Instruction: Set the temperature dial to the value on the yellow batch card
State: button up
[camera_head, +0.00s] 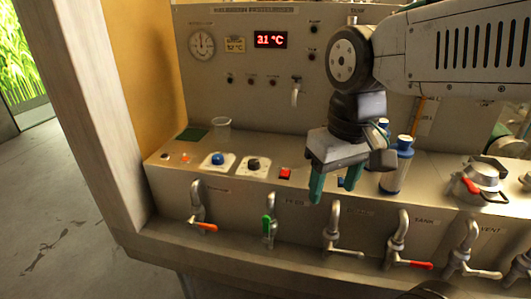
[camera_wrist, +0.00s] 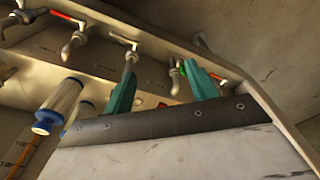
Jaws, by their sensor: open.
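A red square button (camera_head: 285,173) lies between the black knob and my gripper. Blue-and-white bottles (camera_head: 396,168) stand close right of my gripper. Several taps line the front, one with a green handle (camera_head: 267,226).

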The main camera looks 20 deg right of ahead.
jog(key=w, duration=1.8)
jog(key=n+g, duration=0.1)
jog(key=n, duration=0.1)
send_over(254, 161)
jog(key=f, duration=0.6)
jog(key=shift+s+f, duration=0.2)
jog(key=shift+f, duration=0.05)
jog(key=shift+w+f, duration=0.15)
jog(key=shift+f, duration=0.15)
notch_tip(254, 161, down, 7)
jog(key=shift+f, duration=0.2)
jog(key=c, duration=1)
